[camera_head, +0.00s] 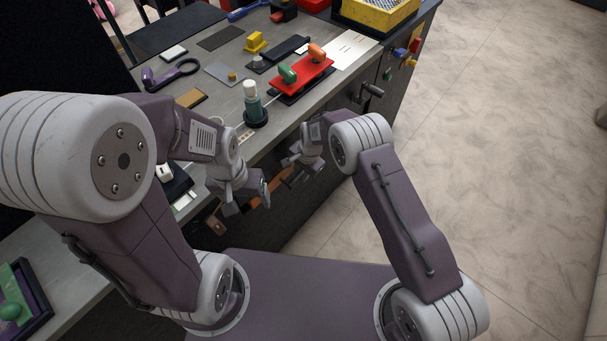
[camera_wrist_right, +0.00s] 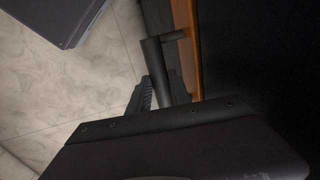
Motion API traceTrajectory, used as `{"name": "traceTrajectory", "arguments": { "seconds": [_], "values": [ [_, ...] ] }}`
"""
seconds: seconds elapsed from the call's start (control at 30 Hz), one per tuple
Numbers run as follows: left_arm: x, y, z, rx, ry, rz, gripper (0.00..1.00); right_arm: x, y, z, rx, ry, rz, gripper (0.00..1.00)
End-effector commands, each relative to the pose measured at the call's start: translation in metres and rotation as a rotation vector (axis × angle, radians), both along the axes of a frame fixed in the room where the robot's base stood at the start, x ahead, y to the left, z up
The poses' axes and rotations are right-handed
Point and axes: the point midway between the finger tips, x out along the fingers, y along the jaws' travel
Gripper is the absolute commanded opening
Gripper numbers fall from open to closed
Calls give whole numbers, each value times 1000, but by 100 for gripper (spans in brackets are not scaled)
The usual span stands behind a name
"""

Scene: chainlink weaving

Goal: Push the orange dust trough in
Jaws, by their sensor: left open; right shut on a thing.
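The orange dust trough (camera_wrist_right: 186,45) shows in the right wrist view as an orange front edge with a dark bar handle (camera_wrist_right: 154,62) standing off it. In the head view a strip of the trough (camera_head: 257,202) shows low on the bench front, partly hidden by my grippers. My right gripper (camera_head: 289,173) is shut on the handle; its fingers (camera_wrist_right: 163,88) sit either side of the dark bar. My left gripper (camera_head: 249,199) is open and empty, beside the bench front to the left of the right gripper. How far the trough stands out is hard to tell.
A crank handle (camera_head: 371,90) juts from the bench front. The floor (camera_head: 500,130) at right is clear.

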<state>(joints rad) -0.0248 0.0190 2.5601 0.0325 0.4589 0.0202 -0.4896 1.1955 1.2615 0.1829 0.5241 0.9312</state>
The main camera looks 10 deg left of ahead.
Motion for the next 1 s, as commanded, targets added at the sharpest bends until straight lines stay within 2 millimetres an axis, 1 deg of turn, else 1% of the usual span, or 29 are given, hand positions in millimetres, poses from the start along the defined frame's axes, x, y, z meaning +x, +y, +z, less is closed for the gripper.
{"name": "traceTrajectory", "arguments": {
  "seconds": [0.03, 0.2, 0.23, 0.3, 0.77, 0.87, 1.0],
  "values": [
    [0, 0, 0, 0, 0, 0, 78, 2, 3, 2, 6, -9, -2, 0],
    [0, 0, 0, 0, 0, 0, 78, 3, 3, 2, 8, -11, -2, 0],
    [0, 0, 0, 0, 0, 0, 78, 3, 3, 3, 8, -11, -2, 30],
    [0, 0, 0, 0, 0, 0, 78, 3, 3, 3, 8, -11, -2, 46],
    [0, 0, 0, 0, 0, 0, 78, 2, 2, 3, 5, -7, -2, 46],
    [0, 0, 0, 0, 0, 0, 78, 1, 0, 17, 6, -9, -2, 46],
    [0, 0, 0, 0, 0, 0, 78, -3, -5, 49, 7, -9, -2, 46]
  ]
}}
